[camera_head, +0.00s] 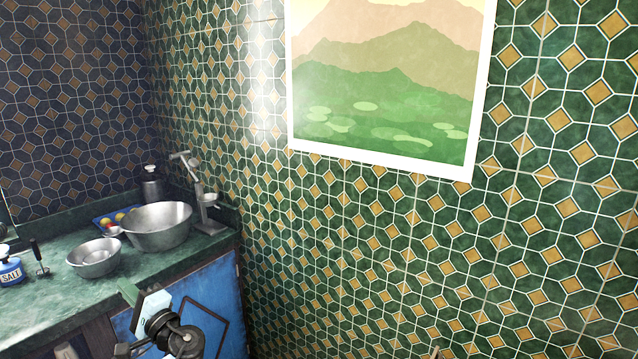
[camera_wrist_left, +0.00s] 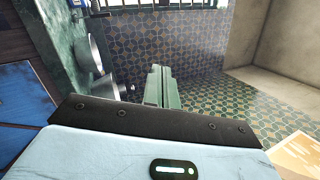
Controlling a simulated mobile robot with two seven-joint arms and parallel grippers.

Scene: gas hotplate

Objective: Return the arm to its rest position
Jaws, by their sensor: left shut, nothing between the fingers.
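My left gripper (camera_head: 130,294) shows at the lower left of the head view, with my pale blue wrist behind it. It is in front of the blue cabinet, below the counter's front edge and apart from the bowls. In the left wrist view its grey-green fingers (camera_wrist_left: 160,86) are together, with nothing between them. My right gripper is not in view.
A dark green counter (camera_head: 50,300) holds a large metal bowl (camera_head: 157,228), a smaller bowl (camera_head: 94,258), a salt jar (camera_head: 10,268) and a metal lever tool (camera_head: 205,195). A blue cabinet (camera_head: 215,290) stands below. A landscape picture (camera_head: 390,90) hangs on the tiled wall.

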